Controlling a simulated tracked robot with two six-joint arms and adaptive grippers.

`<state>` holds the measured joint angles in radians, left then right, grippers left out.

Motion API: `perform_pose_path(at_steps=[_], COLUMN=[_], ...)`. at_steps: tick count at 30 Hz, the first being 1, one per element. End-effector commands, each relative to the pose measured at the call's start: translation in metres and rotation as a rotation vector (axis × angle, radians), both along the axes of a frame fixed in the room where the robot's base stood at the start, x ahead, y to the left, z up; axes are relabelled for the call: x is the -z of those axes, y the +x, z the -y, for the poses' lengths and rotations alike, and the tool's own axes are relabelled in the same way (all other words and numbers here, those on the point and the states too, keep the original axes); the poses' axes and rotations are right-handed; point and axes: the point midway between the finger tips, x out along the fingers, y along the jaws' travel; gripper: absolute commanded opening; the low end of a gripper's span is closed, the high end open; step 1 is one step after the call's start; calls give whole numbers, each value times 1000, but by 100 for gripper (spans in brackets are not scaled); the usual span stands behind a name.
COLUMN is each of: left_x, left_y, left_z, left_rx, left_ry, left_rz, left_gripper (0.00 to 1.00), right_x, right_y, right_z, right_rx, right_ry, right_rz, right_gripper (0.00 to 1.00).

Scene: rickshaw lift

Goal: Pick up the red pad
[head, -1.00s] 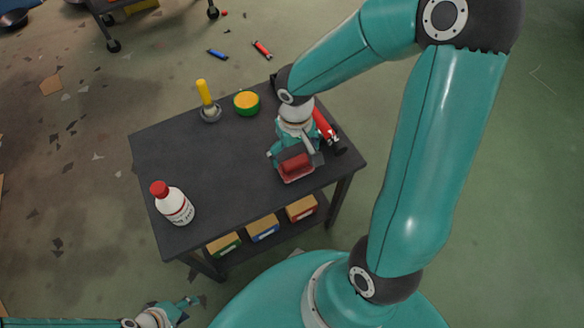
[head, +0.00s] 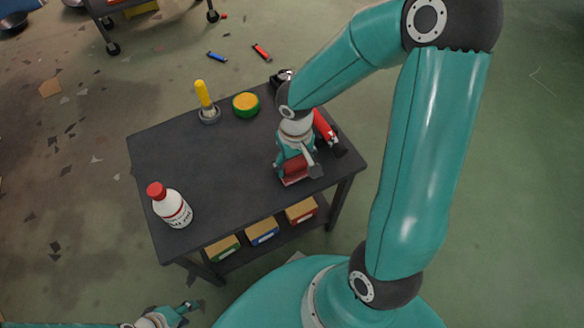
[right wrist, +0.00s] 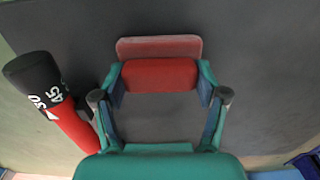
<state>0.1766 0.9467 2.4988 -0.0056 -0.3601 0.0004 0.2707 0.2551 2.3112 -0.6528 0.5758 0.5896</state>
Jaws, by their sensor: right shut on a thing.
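The red pad (head: 294,170) is at the front right of the dark table, partly hidden by my right gripper in the head view. In the right wrist view the pad (right wrist: 158,74) lies between the two fingertips, which touch its ends. My right gripper (right wrist: 160,82) is shut on it. A paler red slab (right wrist: 158,47) shows just beyond the pad; I cannot tell whether it is part of it. Whether the pad is clear of the tabletop is unclear. My left gripper (head: 186,311) is low at the bottom left, off the table, empty, fingers apart.
On the table (head: 215,165) stand a white bottle with a red cap (head: 173,207), a yellow-handled tool (head: 205,98) and a green-yellow round item (head: 246,104). A red and black cylinder (head: 325,132) lies close beside my right gripper. Boxes (head: 262,232) sit on the shelf below.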

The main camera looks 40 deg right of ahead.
Motion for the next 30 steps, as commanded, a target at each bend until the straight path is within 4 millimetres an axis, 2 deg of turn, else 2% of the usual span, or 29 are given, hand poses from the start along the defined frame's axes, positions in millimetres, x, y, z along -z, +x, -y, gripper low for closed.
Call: perform_pose_path(at_steps=[8,14,20,30], left_x=[-1,-8,-23,-48], left_y=[0,0,0,0], left_z=[0,0,0,0], left_rx=[0,0,0,0], left_ry=[0,0,0,0], left_rz=[0,0,0,0], left_gripper=[40,40,40,40], right_x=[-1,-19,-59,-151], right_y=[-1,0,1,1], right_z=[-1,0,0,-1], right_rx=[-1,0,0,-1], right_ry=[2,0,0,0], right_rz=[-3,1,4,5], right_gripper=[37,37,37,37])
